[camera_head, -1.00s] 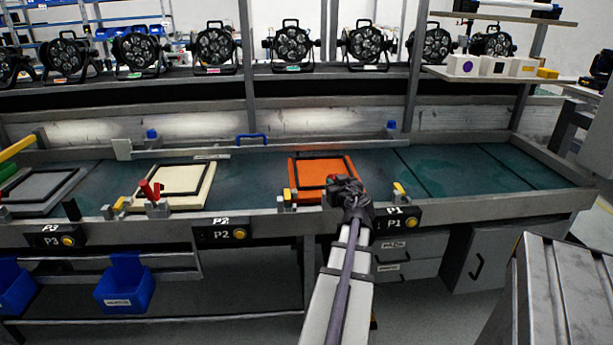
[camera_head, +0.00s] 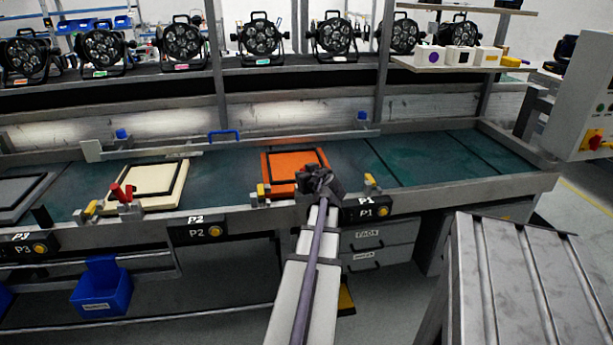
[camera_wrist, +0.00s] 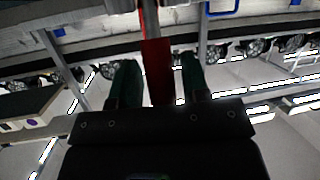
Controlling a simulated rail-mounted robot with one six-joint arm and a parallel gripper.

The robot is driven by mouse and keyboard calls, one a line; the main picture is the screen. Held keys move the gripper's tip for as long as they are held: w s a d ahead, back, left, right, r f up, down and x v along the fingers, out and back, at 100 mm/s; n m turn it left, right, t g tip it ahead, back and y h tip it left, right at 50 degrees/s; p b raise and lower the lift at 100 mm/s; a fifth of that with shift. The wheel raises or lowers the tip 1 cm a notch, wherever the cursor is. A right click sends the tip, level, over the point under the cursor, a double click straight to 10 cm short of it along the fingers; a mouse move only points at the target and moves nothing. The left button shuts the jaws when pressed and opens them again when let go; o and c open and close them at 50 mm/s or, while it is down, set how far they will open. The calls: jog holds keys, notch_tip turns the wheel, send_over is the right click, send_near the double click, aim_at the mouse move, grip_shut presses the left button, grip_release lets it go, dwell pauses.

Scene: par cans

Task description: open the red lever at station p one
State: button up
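The red lever (camera_wrist: 157,70) stands between the two dark green fingers of my gripper (camera_wrist: 160,88) in the wrist view. Its lower end runs down toward the gripper's dark palm. The fingers are close on both sides, and I cannot tell whether they press on it. In the head view my gripper (camera_head: 318,182) is at the bench's front edge, just left of the P1 label plate (camera_head: 367,211) and in front of the orange plate (camera_head: 292,160). It hides the lever there.
A yellow-tipped clamp (camera_head: 262,193) sits left of my gripper on the front rail. Station P2 (camera_head: 198,233) has a cream plate (camera_head: 150,180) and a red lever (camera_head: 122,192). A grey ribbed top (camera_head: 510,270) stands at the right. Stage lights line the shelf behind.

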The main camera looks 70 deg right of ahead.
jog(key=shift+o, duration=0.8)
jog(key=shift+a, duration=0.1)
jog(key=p+v, duration=0.3)
jog(key=v, duration=0.7)
jog(key=shift+s+a, duration=0.2)
jog(key=shift+s, duration=0.05)
jog(key=shift+r, duration=0.1)
